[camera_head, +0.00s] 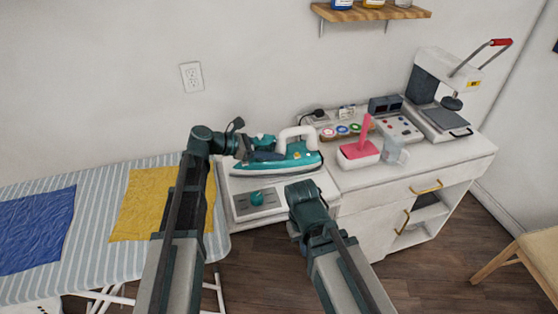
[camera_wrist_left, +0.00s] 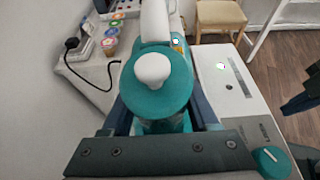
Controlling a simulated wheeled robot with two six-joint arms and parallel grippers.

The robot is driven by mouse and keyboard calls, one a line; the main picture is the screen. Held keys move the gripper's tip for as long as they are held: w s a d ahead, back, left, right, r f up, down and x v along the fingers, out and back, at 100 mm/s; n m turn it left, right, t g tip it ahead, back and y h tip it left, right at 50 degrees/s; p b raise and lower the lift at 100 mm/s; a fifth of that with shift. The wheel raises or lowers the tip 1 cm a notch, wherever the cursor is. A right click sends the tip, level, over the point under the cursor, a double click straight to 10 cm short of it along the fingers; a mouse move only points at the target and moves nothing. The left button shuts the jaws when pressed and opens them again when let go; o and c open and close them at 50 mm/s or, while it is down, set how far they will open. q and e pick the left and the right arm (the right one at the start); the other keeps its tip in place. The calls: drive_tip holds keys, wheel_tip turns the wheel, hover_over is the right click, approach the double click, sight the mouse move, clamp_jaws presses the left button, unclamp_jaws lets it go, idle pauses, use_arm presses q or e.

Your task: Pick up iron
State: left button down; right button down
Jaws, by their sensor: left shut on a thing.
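The teal iron (camera_head: 285,163) with a white handle (camera_head: 298,134) is over the white knobbed unit, its sole level. I cannot tell whether it touches the surface. My left gripper (camera_head: 262,150) is shut on the iron's left end. In the left wrist view the iron's teal rounded end (camera_wrist_left: 157,95), with a white knob, sits between the fingers of my left gripper (camera_wrist_left: 160,122). My right gripper (camera_head: 303,192) is lower, in front of the unit and apart from the iron; its fingers are hidden.
The white unit (camera_head: 285,196) has a teal knob (camera_head: 257,199). A striped ironing board (camera_head: 95,190) with cloths stands left.

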sight(265, 138)
use_arm(q)
drive_tip(key=shift+r+p, duration=0.35)
drive_tip(key=shift+r, duration=0.05)
idle(0.4)
drive_tip(key=shift+r+p, duration=1.65)
drive_tip(key=s+a+r+p, duration=0.1)
drive_tip(key=s+a, duration=0.1)
drive_tip(key=s, duration=1.3)
drive_tip(key=shift+s, duration=0.4)
